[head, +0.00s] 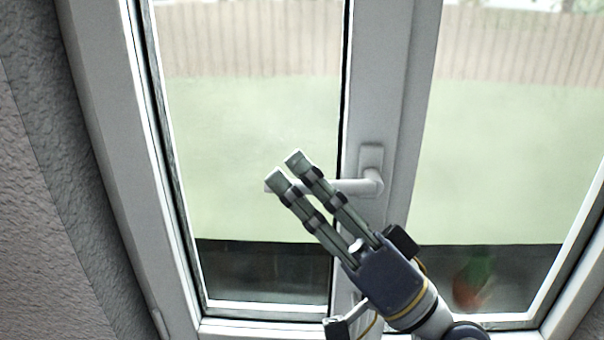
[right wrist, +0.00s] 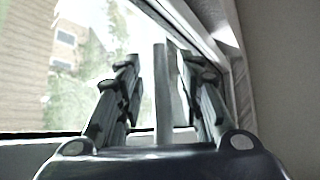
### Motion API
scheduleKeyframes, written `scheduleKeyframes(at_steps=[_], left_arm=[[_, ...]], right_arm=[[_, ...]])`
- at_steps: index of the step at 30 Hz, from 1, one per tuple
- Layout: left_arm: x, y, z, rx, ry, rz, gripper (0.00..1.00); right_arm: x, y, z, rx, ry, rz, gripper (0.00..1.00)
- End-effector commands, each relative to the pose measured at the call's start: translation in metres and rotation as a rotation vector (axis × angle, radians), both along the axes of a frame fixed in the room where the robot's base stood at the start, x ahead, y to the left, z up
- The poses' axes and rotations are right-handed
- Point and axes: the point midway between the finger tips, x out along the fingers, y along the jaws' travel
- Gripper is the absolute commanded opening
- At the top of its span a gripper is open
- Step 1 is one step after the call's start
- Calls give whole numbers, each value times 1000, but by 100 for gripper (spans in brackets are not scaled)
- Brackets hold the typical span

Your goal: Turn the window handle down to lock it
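The white window handle (head: 358,186) is on the frame between the two panes in the head view. Its lever lies horizontal, pointing left from its base plate (head: 371,160). My right gripper (head: 286,166) comes from the lower right, and its fingers cross in front of the lever, hiding parts of it. The lever's tip shows just left of the fingers. In the right wrist view the fingers stand apart, and a pale upright bar (right wrist: 162,95), seemingly the handle, appears between them with gaps on both sides. Contact cannot be told. My left gripper is not in view.
The white window frame (head: 402,90) surrounds two glass panes. A textured grey wall (head: 60,200) stands at the left. A blurred orange and green shape (head: 474,280) shows at the lower right pane. The space around the handle is clear.

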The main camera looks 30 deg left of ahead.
Motion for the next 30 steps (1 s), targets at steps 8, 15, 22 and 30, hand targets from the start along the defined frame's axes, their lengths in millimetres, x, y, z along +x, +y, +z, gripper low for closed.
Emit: scheduleKeyframes(at_steps=[8,15,22,30], left_arm=[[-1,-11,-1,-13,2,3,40],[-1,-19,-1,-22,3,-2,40],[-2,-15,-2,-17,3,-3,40],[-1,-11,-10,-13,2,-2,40]], right_arm=[[0,0,0,0,0,0,23],[0,0,0,1,0,-1,0],[1,0,-2,-17,-11,-2,0],[9,-3,-14,-128,-83,-5,0]])
